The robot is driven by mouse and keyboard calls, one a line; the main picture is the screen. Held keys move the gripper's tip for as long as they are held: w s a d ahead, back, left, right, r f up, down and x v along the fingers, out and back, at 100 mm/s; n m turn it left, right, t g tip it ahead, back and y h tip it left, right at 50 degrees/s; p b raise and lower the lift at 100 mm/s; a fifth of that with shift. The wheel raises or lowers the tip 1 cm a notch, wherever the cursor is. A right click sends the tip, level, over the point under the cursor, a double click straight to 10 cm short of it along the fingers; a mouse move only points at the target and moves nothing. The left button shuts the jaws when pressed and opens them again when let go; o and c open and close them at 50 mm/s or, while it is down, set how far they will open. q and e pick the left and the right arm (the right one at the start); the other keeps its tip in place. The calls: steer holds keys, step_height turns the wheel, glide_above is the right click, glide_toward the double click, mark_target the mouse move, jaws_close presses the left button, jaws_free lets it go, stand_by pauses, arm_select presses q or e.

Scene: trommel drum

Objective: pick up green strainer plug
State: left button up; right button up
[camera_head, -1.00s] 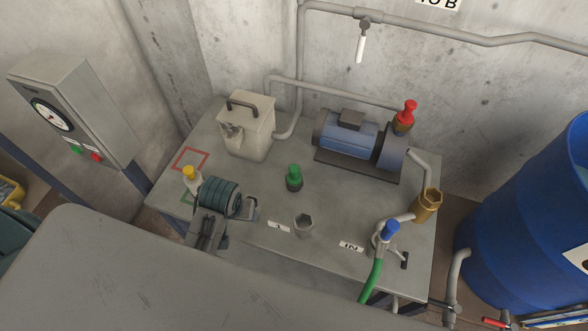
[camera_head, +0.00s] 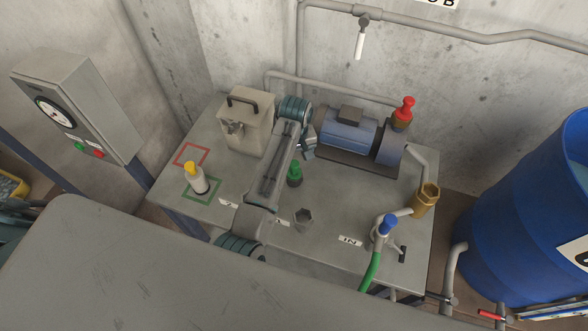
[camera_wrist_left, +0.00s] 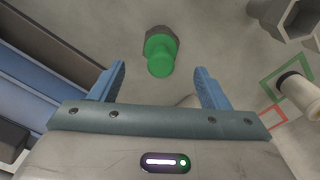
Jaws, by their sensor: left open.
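The green strainer plug (camera_head: 295,170) stands upright on the grey bench top, a green knob over a dark base. My left arm reaches over the bench from the front, and its gripper (camera_head: 308,147) is just behind and above the plug, partly hidden by the arm. In the left wrist view the plug (camera_wrist_left: 160,58) shows beyond the fingertips, in line with the gap between the two blue fingers. The left gripper (camera_wrist_left: 160,70) is open and empty. My right gripper is in neither view.
The blue pump (camera_head: 346,137) is close to the right of my gripper; a beige box (camera_head: 246,125) stands left. A yellow-capped bottle (camera_head: 196,178) is in a green outline. A hexagonal fitting (camera_head: 303,219), blue-topped valve (camera_head: 387,226) and brass fitting (camera_head: 425,201) stand towards the front and right.

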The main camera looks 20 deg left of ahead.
mark_target(294, 169)
arm_select(q)
steer(key=shift+f, duration=0.85)
steer(key=shift+a+f+p, duration=0.1)
steer(key=shift+f+p, duration=0.5)
steer(key=shift+p, duration=0.05)
step_height(294, 169, down, 3)
steer(key=shift+f+p, duration=0.15)
steer(key=shift+p, duration=0.45)
steer(key=shift+w+f, duration=0.1)
steer(key=shift+f, duration=0.3)
steer(key=c, duration=1.1)
